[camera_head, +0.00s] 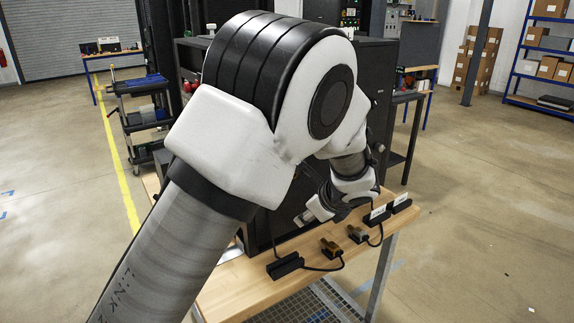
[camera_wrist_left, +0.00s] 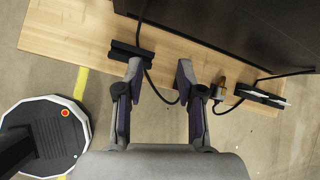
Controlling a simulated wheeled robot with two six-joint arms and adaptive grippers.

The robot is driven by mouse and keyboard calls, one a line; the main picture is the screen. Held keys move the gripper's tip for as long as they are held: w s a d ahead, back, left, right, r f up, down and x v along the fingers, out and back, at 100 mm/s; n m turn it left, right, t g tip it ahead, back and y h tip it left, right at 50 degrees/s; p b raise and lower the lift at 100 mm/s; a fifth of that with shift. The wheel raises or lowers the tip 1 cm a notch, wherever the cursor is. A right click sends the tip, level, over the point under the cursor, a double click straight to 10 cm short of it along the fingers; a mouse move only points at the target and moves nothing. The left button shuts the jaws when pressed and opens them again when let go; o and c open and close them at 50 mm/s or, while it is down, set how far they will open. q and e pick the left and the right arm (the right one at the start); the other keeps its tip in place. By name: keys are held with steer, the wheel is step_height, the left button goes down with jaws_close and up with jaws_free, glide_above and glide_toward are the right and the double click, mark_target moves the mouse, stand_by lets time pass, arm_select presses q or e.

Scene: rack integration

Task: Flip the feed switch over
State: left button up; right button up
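My left gripper (camera_head: 312,213) hangs over the wooden table (camera_head: 235,285) beside the dark cabinet; my arm hides much of this area in the head view. In the left wrist view my left gripper (camera_wrist_left: 158,72) is open, with nothing between its fingers. A black block (camera_head: 285,265) with a cable lies at the table's front; it also shows near the left finger in the wrist view (camera_wrist_left: 132,51). Two brass-coloured connectors (camera_head: 330,248) (camera_head: 357,233) and two black blocks with white labels (camera_head: 377,215) (camera_head: 401,203) lie further right. I cannot tell which part is the feed switch.
A tall black cabinet (camera_head: 376,75) stands behind the table edge, close to my arm; its side also shows in the wrist view (camera_wrist_left: 235,25). Loose black cables run between the blocks. Open floor (camera_head: 480,230) lies to the right.

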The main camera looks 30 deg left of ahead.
arm_select(q)
step_height(320, 180, up, 24)
steer(key=a+m+t+y, duration=0.1)
steer(key=a+t+y, duration=0.1)
steer(key=y, duration=0.3)
steer(key=x, duration=0.3)
steer(key=p+x, duration=0.1)
steer(key=x, duration=0.2)
steer(key=p+x, duration=0.1)
steer(key=x, duration=0.2)
steer(key=shift+w+d+f, duration=0.15)
steer(key=shift+w+d, duration=0.05)
steer(key=shift+w, duration=0.05)
steer(key=shift+d, duration=0.1)
steer(key=shift+c, duration=0.6)
jaws_close()
arm_select(e)
step_height(320, 180, up, 3)
steer(key=shift+f, duration=0.1)
